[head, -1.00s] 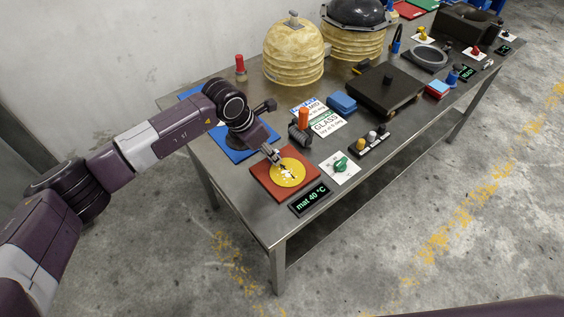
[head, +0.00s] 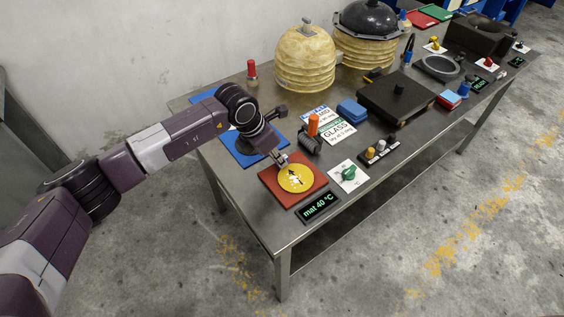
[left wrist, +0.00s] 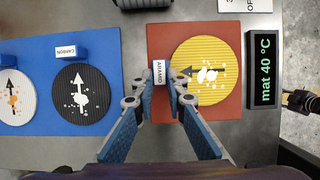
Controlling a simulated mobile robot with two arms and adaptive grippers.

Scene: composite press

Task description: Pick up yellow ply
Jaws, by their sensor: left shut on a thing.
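The yellow ply (head: 296,178) is a round disc with a black arrow and white marks, over a red mat (head: 279,195) near the table's front left corner. In the left wrist view the yellow ply (left wrist: 207,52) has a small tab labelled ARAMID (left wrist: 159,72) at its left edge. My left gripper (head: 281,159) is at this tab, and its blue-padded fingers (left wrist: 160,88) are shut on the tab from both sides. The disc appears to lie flat on or just over the mat; I cannot tell which. My right gripper is not in view.
A mat display (head: 318,207) and a green knob (head: 348,173) stand close beside the red mat. A blue mat (left wrist: 42,42) with a black ply (left wrist: 80,93) and a white ply lies left of it. Yellow domes and a dark plate stand further back.

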